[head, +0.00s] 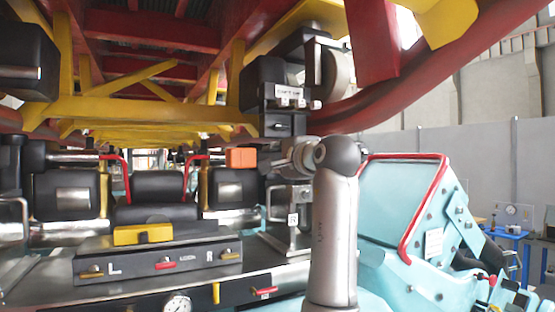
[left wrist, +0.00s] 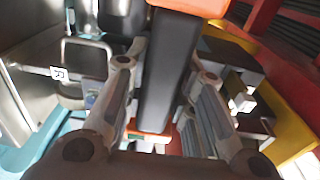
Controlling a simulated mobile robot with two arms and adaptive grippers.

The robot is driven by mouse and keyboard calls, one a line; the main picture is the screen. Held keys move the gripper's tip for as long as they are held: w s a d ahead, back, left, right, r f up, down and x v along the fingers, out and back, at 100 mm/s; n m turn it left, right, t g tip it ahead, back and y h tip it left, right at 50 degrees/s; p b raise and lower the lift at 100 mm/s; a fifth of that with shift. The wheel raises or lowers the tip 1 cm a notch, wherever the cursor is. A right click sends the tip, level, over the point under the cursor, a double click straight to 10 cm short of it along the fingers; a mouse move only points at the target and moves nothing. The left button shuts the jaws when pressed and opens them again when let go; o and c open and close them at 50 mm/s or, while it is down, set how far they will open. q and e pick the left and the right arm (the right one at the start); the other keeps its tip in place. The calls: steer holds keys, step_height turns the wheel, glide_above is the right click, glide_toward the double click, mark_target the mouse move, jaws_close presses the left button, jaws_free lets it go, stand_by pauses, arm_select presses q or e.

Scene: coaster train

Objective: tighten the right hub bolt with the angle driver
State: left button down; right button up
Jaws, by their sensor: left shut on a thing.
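My left gripper (head: 280,162) is near the middle of the head view, below the wheel unit. In the left wrist view its two fingers (left wrist: 158,75) close on both sides of a black and orange tool (left wrist: 165,75), the angle driver. In the head view an orange end of the driver (head: 241,158) shows left of the gripper. The right wheel hub unit (head: 289,92) hangs above, with a white label and several small bolt-like ends along its lower edge. I cannot tell which end is the right hub bolt. The driver's tip is hidden. My right gripper is out of view.
A red and yellow train underframe (head: 150,108) spans overhead. A grey bench panel (head: 160,262) with L and R marks and small handles lies below left. A teal cabinet with a red rail (head: 402,200) stands close at right. A blue table (head: 505,235) is farther back.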

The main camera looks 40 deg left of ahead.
arm_select(q)
steer(key=shift+a+r, duration=0.25)
steer(key=shift+a, duration=0.05)
steer(key=shift+w+a, duration=0.25)
steer(key=shift+a, duration=0.3)
steer(key=shift+x, duration=0.85)
stand_by(2.1)
